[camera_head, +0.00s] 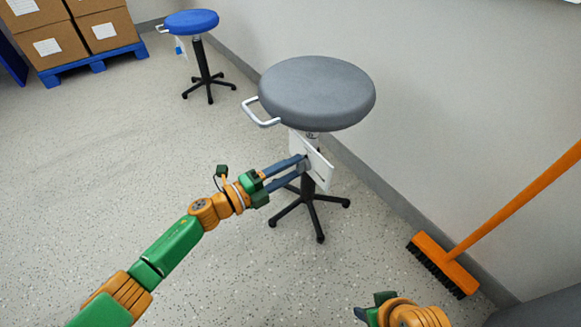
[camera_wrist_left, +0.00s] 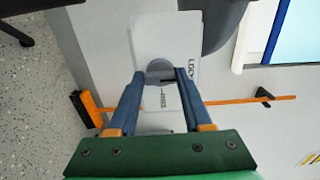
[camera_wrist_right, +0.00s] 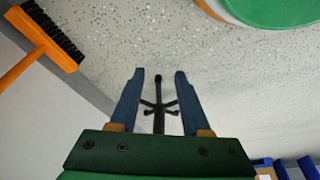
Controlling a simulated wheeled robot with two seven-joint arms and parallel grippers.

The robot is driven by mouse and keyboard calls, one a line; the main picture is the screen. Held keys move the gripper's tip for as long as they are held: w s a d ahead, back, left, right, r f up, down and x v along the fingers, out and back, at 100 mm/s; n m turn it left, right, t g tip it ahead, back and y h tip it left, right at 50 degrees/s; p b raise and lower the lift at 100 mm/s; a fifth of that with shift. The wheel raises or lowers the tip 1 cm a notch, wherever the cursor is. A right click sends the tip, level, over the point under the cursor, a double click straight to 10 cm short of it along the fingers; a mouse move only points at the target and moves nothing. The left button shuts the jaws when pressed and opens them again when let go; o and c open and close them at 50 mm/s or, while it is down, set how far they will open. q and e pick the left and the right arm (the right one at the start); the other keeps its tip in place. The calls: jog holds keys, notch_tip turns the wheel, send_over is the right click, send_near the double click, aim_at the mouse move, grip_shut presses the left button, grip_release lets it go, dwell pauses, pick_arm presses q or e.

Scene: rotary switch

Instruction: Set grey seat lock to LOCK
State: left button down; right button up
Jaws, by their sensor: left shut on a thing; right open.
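The grey stool (camera_head: 317,92) stands right of the middle, with a white lock plate (camera_head: 323,170) below its seat. In the left wrist view the plate (camera_wrist_left: 150,35) carries a round grey knob (camera_wrist_left: 158,68) with a dark mark. LOCK lettering runs sideways near the plate's right edge; other small lettering is too small to read. My left gripper (camera_head: 303,163) is shut on the knob, one finger on each side, partly hiding the knob and plate. My right gripper (camera_wrist_right: 159,74) is open and empty, low at the front right in the head view and apart from the stool.
An orange broom (camera_head: 440,258) leans at the right by the wall. A blue stool (camera_head: 191,22) stands farther back. Cardboard boxes (camera_head: 70,30) sit on a blue pallet (camera_head: 95,62) at the back left. The speckled floor at the left is clear.

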dwell(0.3)
pick_arm(q)
jog(key=shift+c, duration=1.6)
grip_release()
jog(key=p+v, duration=0.1)
jog(key=v, duration=0.6)
jog(key=shift+p, duration=0.4)
pick_arm(e)
jog(key=x, duration=0.4)
jog(key=shift+s+f, duration=0.25)
